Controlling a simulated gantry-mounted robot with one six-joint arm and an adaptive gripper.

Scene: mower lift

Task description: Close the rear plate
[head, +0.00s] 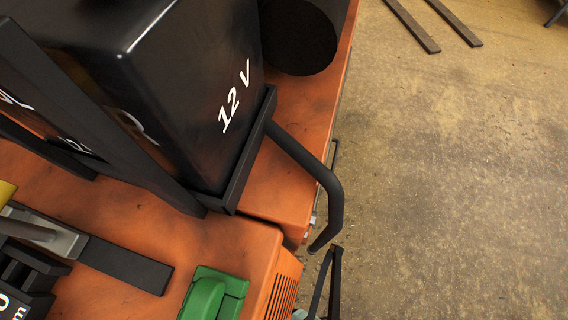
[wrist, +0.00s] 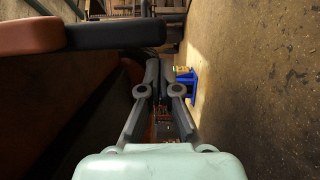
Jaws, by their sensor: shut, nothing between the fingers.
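My gripper (wrist: 159,75) is in the middle of the wrist view, its grey fingers close together, shut and empty. I cannot make it out for certain in the head view. The orange machine body (head: 215,238) fills the left and lower part of the head view, with a slotted orange panel (head: 284,290) at its lower edge. I cannot tell which part is the rear plate. In the wrist view a dark bar (wrist: 110,34) with an orange end (wrist: 28,36) lies to the upper left of the fingers, and a dark surface is left of them.
A black 12 V battery (head: 190,80) sits on the body in a black frame. A bent black bar (head: 325,180) sticks out over the body's right edge. A green part (head: 212,294) is at the bottom. A blue object (wrist: 188,84) is right of the fingers. The floor (head: 450,190) is mostly clear.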

